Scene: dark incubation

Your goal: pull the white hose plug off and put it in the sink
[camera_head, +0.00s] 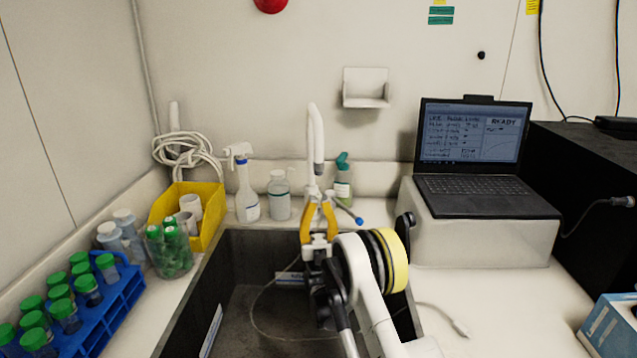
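A dark sink (236,262) is set in the counter, with a thin cable looping inside it. A tall white spout (317,135) rises behind its back edge. My gripper (318,199) has yellow fingers at the spout's lower part, over the sink's back edge. White shows between the fingers, but I cannot tell whether they touch it or whether it is the hose plug. A small blue-tipped piece (350,213) sticks out right of the fingers. A separate white plug-like end (460,328) of a cord lies on the counter right of the sink.
A spray bottle (246,190), a pump bottle (279,197) and a green-capped bottle (343,185) stand behind the sink. A yellow bin (208,225) and a blue tube rack (118,308) stand left. A laptop (475,160) sits on a raised block at right.

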